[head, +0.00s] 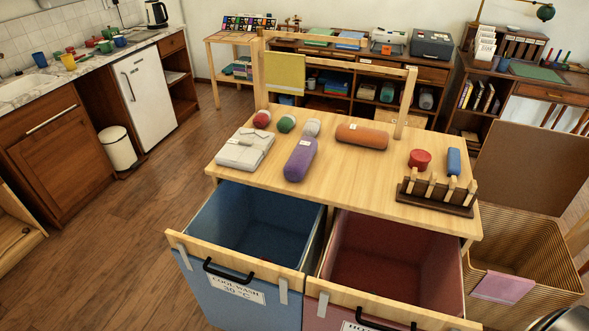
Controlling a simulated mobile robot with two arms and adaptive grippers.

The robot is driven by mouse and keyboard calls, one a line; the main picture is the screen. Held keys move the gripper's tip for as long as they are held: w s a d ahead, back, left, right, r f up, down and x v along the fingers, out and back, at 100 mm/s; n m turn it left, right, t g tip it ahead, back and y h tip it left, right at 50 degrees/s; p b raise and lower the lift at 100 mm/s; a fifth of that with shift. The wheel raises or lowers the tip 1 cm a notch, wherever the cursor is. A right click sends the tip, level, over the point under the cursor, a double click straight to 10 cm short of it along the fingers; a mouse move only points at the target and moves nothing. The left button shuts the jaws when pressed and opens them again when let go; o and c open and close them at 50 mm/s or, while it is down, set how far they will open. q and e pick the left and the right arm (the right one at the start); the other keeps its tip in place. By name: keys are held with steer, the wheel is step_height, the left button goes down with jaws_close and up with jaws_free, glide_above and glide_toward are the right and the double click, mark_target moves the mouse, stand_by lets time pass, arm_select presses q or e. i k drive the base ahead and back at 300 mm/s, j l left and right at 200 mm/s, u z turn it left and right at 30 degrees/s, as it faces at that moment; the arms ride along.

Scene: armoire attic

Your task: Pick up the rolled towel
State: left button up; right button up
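Two rolled cloth bundles lie on the light wooden table top (345,178). A purple roll (300,160) with a small pale tag lies left of the middle, pointing away from me. An orange roll (362,136), also with a small tag, lies crosswise farther back. I cannot tell from the picture which of them is the rolled towel.
Folded pale cloth (245,149) and several balls (286,124) lie left of the rolls. A peg rack (436,192), red item (420,159) and blue roll (453,161) stand right. Open blue bin (257,225) and red bin (390,265) are in front; a wicker basket (525,250) is right.

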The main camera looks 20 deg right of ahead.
mark_target(296, 167)
steer(key=i+z, duration=0.3)
steer(key=z, duration=0.15)
steer(key=i+z, duration=0.3)
steer(key=z, duration=0.15)
